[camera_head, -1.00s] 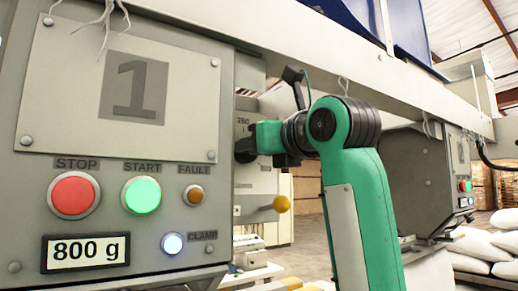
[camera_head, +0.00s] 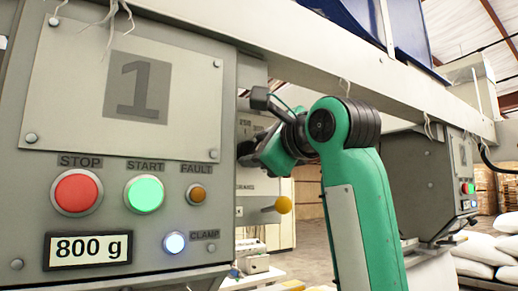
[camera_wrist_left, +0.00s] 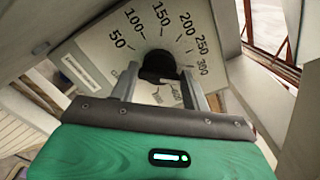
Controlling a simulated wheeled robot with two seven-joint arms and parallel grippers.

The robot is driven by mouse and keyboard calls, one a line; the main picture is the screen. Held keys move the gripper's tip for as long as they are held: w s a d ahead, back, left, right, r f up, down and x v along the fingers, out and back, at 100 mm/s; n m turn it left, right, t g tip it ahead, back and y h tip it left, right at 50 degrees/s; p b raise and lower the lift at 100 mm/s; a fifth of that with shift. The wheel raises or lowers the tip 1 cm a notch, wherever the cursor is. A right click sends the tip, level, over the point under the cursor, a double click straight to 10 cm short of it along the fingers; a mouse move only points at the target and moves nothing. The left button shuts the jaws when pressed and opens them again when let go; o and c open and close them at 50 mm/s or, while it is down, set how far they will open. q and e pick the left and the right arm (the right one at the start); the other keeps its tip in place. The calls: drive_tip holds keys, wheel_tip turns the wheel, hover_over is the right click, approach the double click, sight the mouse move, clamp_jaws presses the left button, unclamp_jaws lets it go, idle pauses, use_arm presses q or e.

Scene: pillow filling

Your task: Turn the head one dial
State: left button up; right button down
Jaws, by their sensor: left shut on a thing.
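The knob is mostly hidden there by the panel edge and the gripper. My right gripper is not in view.
Head one's panel (camera_head: 120,90) fills the left, with a red STOP button (camera_head: 76,193), a green START button (camera_head: 144,194) and an 800 g display (camera_head: 88,249). A yellow knob (camera_head: 282,205) sticks out below the dial. White sacks (camera_head: 488,248) lie at the right.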

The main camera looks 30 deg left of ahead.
use_arm(q)
drive_tip(key=shift+n, duration=0.5)
drive_tip(key=o, duration=1)
drive_tip(key=shift+d, duration=0.1)
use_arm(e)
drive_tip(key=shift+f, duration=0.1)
use_arm(q)
drive_tip(key=b+v, duration=0.3)
drive_tip(key=v, duration=1)
drive_tip(key=shift+d, duration=0.3)
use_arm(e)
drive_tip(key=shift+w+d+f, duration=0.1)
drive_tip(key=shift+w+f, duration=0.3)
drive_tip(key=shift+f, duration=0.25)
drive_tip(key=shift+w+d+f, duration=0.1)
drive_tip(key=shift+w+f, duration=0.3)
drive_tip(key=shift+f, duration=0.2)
